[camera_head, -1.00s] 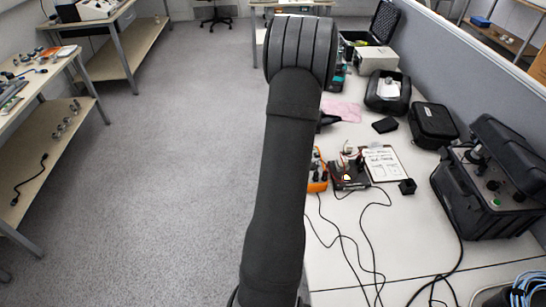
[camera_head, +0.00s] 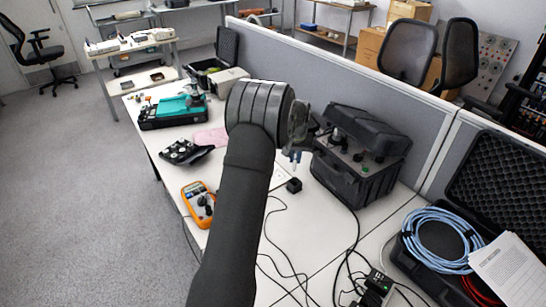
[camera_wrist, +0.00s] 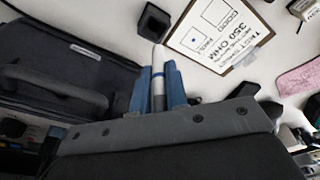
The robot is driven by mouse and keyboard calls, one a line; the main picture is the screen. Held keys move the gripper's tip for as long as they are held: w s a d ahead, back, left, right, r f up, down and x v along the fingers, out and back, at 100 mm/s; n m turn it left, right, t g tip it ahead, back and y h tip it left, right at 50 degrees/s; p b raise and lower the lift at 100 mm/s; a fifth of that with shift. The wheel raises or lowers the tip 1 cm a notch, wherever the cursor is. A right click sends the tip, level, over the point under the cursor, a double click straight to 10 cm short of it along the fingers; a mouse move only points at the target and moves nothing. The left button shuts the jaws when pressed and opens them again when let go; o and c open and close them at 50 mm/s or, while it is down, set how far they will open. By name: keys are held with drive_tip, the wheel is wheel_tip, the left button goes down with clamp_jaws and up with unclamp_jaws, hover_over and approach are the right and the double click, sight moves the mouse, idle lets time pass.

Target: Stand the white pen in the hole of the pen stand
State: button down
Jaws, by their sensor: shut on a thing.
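The white pen (camera_wrist: 158,60) is held between the blue fingers of my gripper (camera_wrist: 158,82) in the wrist view. Its pale tapered tip points out beyond the fingers, and a dark band shows between them. The black pen stand (camera_wrist: 153,22) is a small block just beyond the pen tip in that picture; pen and stand look apart. Its hole is not clear. In the head view, my gripper (camera_head: 295,157) is above the table, just behind and above the pen stand (camera_head: 294,185). My arm covers part of the table there.
A large open black case (camera_head: 362,165) stands close right of my gripper. A clipboard (camera_wrist: 215,35) lies beside the stand. An orange multimeter (camera_head: 198,204) and loose black cables (camera_head: 290,262) lie on the table. A grey partition (camera_head: 330,75) runs behind.

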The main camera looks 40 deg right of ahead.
drive_tip(key=shift+s+d+f, duration=0.15)
drive_tip(key=shift+s+d, duration=0.05)
drive_tip(key=shift+s, duration=0.05)
drive_tip(key=shift+f, duration=2.25)
drive_tip(key=shift+f, duration=2.1)
drive_tip(key=c, duration=1.3)
unclamp_jaws()
drive_tip(key=shift+c, duration=0.2)
drive_tip(key=shift+o, duration=0.4)
drive_tip(key=o, duration=0.3)
